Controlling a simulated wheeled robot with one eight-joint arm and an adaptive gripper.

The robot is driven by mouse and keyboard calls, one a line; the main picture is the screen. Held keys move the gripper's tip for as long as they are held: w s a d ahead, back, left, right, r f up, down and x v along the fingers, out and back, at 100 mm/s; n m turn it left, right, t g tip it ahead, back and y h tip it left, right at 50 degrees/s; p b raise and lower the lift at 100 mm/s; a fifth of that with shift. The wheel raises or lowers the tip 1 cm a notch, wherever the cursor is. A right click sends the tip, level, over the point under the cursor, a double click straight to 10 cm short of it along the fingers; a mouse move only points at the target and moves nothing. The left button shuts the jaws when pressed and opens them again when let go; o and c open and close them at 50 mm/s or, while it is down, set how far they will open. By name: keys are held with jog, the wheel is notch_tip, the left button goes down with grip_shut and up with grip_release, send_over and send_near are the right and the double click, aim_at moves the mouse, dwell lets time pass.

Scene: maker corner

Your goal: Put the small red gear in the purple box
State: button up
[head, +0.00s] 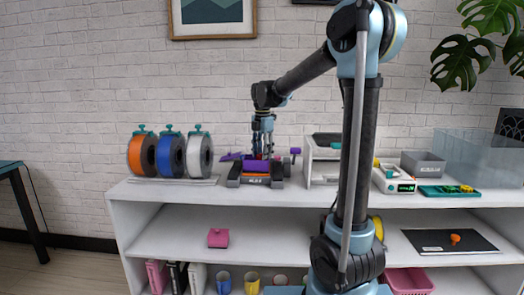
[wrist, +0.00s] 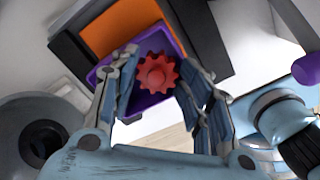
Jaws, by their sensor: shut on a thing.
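The small red gear (wrist: 157,74) is between the fingertips of my gripper (wrist: 160,88) in the wrist view, and the fingers are shut on it. Behind the gear in that view is the purple box (wrist: 146,104). Its walls show around the gear, but I cannot tell how far above the box floor the gear is. In the head view my gripper (head: 262,150) points down over the purple box (head: 256,165), which is by a dark machine on the white top shelf. The gear is hidden there.
Orange, blue and white spools (head: 171,156) stand left of the machine (head: 256,181). A purple-headed thing (head: 295,151) stands close on its right. A white frame (head: 322,160), a small device (head: 394,180) and grey bins (head: 423,164) are further right. The lower shelf has free room.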

jog(key=shift+s+a+f, duration=0.1)
jog(key=shift+s+f, duration=0.1)
jog(key=shift+s, duration=0.25)
jog(key=shift+o, duration=0.4)
jog(key=shift+w+f, duration=0.2)
jog(key=shift+w, duration=0.05)
jog(key=o, duration=1.1)
jog(key=shift+w+f, duration=0.2)
jog(key=shift+w, duration=0.05)
jog(key=shift+o, duration=1.2)
jog(key=shift+w+f, duration=0.7)
jog(key=shift+w, duration=0.2)
jog(key=shift+s+r, duration=0.65)
jog(key=shift+r, duration=0.05)
